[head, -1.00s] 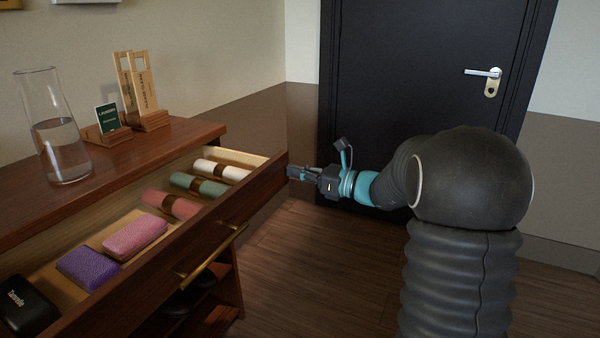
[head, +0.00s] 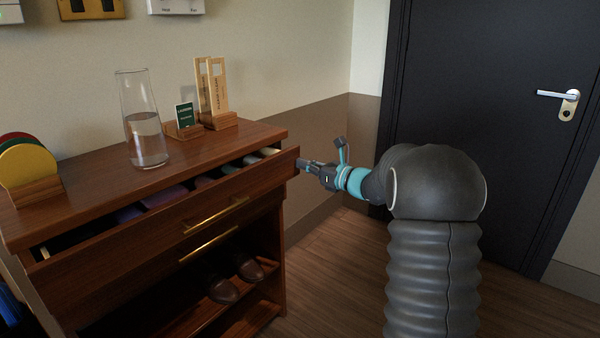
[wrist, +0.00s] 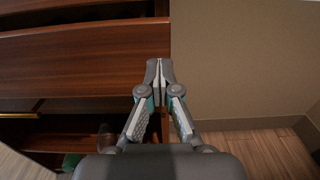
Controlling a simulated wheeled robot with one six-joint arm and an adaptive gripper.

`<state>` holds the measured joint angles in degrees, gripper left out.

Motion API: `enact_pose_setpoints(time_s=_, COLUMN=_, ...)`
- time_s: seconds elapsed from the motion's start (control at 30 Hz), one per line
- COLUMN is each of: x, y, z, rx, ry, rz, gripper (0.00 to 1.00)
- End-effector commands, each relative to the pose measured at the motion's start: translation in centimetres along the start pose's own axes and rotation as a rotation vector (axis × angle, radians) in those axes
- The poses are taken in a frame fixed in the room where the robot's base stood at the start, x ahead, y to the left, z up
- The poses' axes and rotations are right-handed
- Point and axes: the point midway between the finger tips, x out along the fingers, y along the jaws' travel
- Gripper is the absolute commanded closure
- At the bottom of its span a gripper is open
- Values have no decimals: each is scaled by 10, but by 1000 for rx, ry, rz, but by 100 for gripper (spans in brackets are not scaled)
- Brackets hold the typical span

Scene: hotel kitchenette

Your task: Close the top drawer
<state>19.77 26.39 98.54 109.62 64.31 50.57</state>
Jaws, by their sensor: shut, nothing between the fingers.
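The top drawer (head: 170,221) of the brown wooden cabinet is open by a narrow gap, with its front standing out from the body. Rolled and folded cloths (head: 160,197) show partly through the gap; most of the inside is hidden. A brass handle (head: 216,215) is on the drawer front. My gripper (head: 301,164) is shut and empty at the right end of the drawer front. In the wrist view, its fingertips (wrist: 159,65) are together over the right edge of the wooden front (wrist: 80,62). They look close to or touching it; exact contact is unclear.
A glass carafe (head: 148,135), a small green sign (head: 184,115), wooden door hangers (head: 213,88) and coloured discs (head: 27,166) stand on the cabinet top. Below are another brass handle (head: 209,245) and shoes (head: 222,290) on a shelf. A dark door (head: 470,110) is at right.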

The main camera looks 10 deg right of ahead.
Motion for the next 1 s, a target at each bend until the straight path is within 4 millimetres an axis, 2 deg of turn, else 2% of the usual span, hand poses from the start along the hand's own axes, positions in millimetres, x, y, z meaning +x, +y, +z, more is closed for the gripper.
enact_pose_setpoints(time_s=0.2, x=36, y=-2, z=-1, rx=0, ry=0, rz=-3, gripper=100)
enact_pose_setpoints(time_s=0.4, x=54, y=0, z=0, rx=-1, ry=0, rz=0, gripper=100)
enact_pose_setpoints(time_s=1.0, x=63, y=5, z=2, rx=-1, ry=-3, rz=8, gripper=100)
